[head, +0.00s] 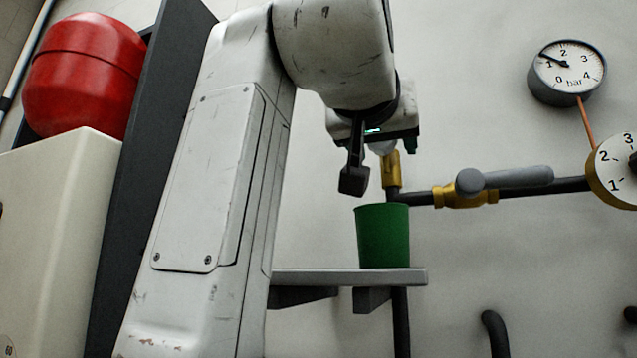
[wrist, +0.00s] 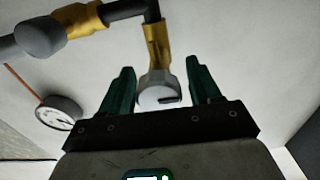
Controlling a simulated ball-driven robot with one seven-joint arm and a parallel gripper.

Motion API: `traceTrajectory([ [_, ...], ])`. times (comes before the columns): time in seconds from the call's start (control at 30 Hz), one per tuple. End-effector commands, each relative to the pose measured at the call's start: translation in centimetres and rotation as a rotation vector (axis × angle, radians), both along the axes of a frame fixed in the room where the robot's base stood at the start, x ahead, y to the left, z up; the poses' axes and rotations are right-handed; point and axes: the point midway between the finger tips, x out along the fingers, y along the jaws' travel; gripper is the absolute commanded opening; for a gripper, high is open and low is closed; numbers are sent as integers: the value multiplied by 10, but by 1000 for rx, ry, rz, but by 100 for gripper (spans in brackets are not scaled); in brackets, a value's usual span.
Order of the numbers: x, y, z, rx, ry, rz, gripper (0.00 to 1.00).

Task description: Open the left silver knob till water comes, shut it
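The silver knob (wrist: 158,92) sits on the end of an upright brass fitting (wrist: 157,44). In the head view the knob (head: 383,147) is partly hidden by my gripper. My gripper (wrist: 160,66) is open, with one dark green finger on each side of the knob and a visible gap to both. In the head view my gripper (head: 383,166) hangs beside the brass fitting, above a green cup (head: 383,237). The cup stands upright below the fitting. No water stream shows, and the inside of the cup is hidden.
The cup's grey shelf (head: 345,277) juts from the wall. A brass valve with a grey lever (head: 515,178) sits on the dark pipe to the right. A pressure gauge (head: 567,72) and a numbered dial (head: 615,170) are further right. A red tank (head: 82,75) is at left.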

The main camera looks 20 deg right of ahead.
Motion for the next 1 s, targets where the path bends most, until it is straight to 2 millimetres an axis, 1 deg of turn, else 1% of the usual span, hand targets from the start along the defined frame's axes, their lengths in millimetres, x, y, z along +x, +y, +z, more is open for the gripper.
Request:
traceTrajectory([
  [0.03, 0, 0, 0, 0, 0, 0, 59],
  [0.07, 0, 0, 0, 0, 0, 0, 56],
  [0.53, 0, 0, 0, -1, -1, 1, 11],
  [0.77, 0, 0, 1, 16, -13, 1, 11],
  [1.0, -1, 0, 1, 100, -75, 1, 11],
])
